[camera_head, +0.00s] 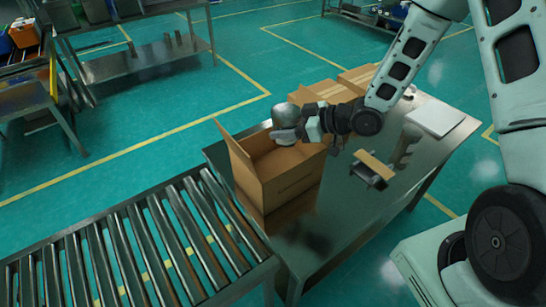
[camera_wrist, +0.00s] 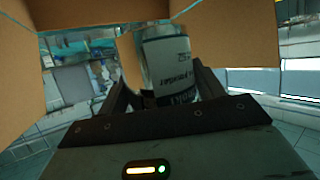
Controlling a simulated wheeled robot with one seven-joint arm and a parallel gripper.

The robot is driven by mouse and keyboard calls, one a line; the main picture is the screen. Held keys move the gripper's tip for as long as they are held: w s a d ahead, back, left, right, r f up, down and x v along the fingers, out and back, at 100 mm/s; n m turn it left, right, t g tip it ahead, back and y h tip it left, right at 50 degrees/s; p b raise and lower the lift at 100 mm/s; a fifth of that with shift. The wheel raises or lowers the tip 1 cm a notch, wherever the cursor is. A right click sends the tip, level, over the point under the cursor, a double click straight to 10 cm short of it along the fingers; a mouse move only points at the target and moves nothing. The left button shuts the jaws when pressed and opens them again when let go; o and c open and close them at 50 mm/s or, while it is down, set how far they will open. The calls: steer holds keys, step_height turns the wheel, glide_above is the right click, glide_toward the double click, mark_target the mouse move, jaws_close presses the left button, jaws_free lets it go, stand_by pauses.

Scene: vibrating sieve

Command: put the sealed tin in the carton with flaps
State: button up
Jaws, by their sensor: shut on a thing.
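The sealed tin (camera_head: 286,117) is a small silvery can held by my gripper (camera_head: 290,134). In the wrist view the tin (camera_wrist: 168,65) has a pale label with dark print and sits between both fingers. The carton with flaps (camera_head: 287,182) is an open brown cardboard box on the metal table, with a flap raised at its left. My gripper holds the tin at the carton's top opening, near its back edge. Brown cardboard panels (camera_wrist: 90,14) frame the tin in the wrist view. The carton's inside floor is hidden in both views.
A roller conveyor (camera_head: 130,250) meets the metal table (camera_head: 345,225) at the left. Other cardboard boxes (camera_head: 358,78) stand behind my gripper. A small stand (camera_head: 372,168), a metal object (camera_head: 407,145) and a white tray (camera_head: 436,117) are on the table's right part.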

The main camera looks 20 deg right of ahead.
steer(key=shift+w+f, duration=0.15)
steer(key=shift+f, duration=0.25)
step_height(320, 180, down, 9)
steer(key=p, duration=0.2)
